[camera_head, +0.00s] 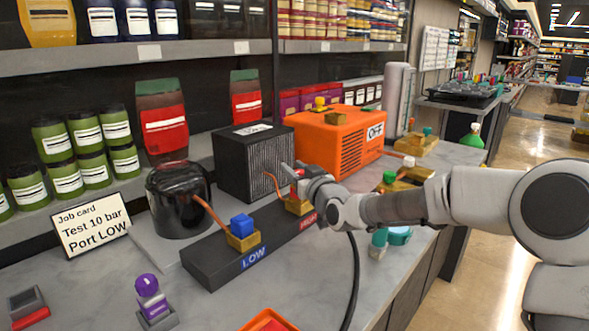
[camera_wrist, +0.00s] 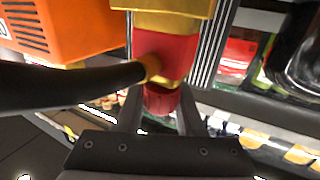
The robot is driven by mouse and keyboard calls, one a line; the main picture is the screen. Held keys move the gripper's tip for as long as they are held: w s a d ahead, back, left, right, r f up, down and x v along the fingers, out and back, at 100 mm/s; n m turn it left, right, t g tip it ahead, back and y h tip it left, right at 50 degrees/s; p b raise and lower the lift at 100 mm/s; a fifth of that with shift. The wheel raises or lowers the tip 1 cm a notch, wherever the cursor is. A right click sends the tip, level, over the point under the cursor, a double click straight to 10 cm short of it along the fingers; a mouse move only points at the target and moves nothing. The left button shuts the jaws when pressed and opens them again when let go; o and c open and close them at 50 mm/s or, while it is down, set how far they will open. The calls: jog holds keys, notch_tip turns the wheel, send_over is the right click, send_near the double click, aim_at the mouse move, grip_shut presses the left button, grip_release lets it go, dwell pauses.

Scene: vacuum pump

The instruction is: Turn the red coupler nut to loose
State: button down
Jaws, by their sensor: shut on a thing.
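The red coupler nut (camera_wrist: 160,100) shows in the wrist view at the end of a red body (camera_wrist: 165,55) with brass parts. My gripper (camera_wrist: 158,108) has one finger on each side of the nut and is shut on it. A black hose (camera_wrist: 70,88) runs from the left into a brass collar on the red body. In the head view my gripper (camera_head: 303,182) is over the brass block at the red-labelled end of the dark manifold (camera_head: 212,262), and hides most of the coupler. The nut's turn angle cannot be told.
A blue-topped valve (camera_head: 242,229) stands at the manifold's LOW end. Behind are a black ribbed box (camera_head: 250,165), an orange unit marked OFF (camera_head: 335,140) and a black pot (camera_head: 178,200). A job card (camera_head: 90,226) reads "Test 10 bar Port LOW". The black hose (camera_head: 353,285) hangs in front.

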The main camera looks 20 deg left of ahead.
dwell(0.8)
jog(key=c, duration=0.5)
grip_release()
jog(key=p+v, duration=0.3)
jog(key=v, duration=1.4)
jog(key=shift+d+r, duration=0.15)
jog(key=shift+d, duration=0.15)
